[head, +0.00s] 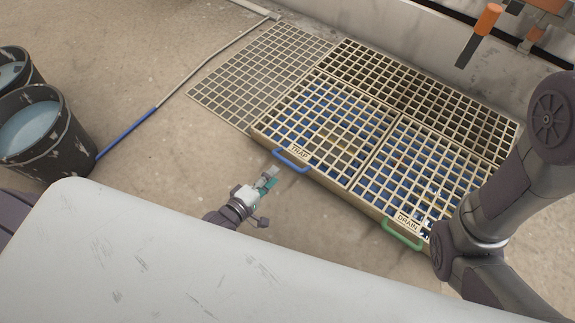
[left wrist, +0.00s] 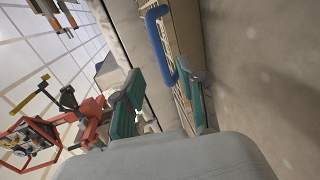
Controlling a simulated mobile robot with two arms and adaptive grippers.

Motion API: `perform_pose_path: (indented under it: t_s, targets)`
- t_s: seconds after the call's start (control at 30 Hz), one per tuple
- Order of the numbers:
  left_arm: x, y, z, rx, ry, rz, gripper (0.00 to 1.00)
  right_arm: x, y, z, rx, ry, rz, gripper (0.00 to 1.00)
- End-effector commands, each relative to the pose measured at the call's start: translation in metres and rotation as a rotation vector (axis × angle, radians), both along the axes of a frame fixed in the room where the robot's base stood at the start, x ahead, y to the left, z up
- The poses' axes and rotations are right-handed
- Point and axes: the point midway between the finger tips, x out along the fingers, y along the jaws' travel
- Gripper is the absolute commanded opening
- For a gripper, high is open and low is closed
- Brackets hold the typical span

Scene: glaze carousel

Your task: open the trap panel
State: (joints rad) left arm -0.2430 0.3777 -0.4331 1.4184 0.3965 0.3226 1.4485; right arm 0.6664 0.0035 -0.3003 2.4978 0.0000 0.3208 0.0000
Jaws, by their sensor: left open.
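The trap panel (head: 330,118) is a beige grate with a "TRAP" label and a blue handle (head: 291,161) on its near edge. It lies flat, level with the grates around it. My left gripper (head: 268,180) is open and empty, just short of the handle and a little to its left. In the left wrist view the blue handle (left wrist: 162,50) shows upright beyond the gap between the two teal fingertips (left wrist: 160,98); contact is not visible. My right arm comes in at the right of the head view, but its gripper is not in view.
The drain panel (head: 440,165) with a green handle (head: 402,235) adjoins on the right. A loose grate (head: 240,85) lies on the floor at left. Two dark buckets (head: 75,150) of bluish liquid and a pole (head: 150,112) are farther left. Bare floor surrounds my left gripper.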

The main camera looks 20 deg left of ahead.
Motion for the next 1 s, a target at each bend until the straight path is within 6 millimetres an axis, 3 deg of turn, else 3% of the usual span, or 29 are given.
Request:
perform_pose_path:
  t_s: [0.1, 0.33, 0.5, 0.8, 0.87, 1.0]
  targets:
    - [0.026, -0.01, -0.011, -0.001, -0.004, 0.0, 0.4, -0.008, 0.0, -0.014, -0.001, -0.021, -0.001, 0.4]
    - [0.061, -0.022, -0.017, 0.001, -0.003, 0.001, 0.4, -0.006, 0.0, -0.035, -0.002, -0.018, -0.002, 0.4]
    - [0.073, -0.026, -0.018, 0.002, -0.001, 0.001, 0.4, -0.006, 0.0, -0.041, -0.002, -0.018, -0.002, 0.4]
    - [0.075, -0.027, -0.017, 0.003, 0.001, 0.0, 0.4, -0.007, 0.001, -0.041, -0.002, -0.018, -0.002, 0.4]
    - [0.075, -0.027, -0.017, 0.003, 0.001, 0.0, 0.34, -0.007, 0.001, -0.041, -0.002, -0.017, -0.001, 0.4]
    - [0.075, -0.027, -0.017, 0.003, 0.001, 0.0, 0.1, -0.007, 0.001, -0.041, -0.002, -0.017, -0.001, 0.4]
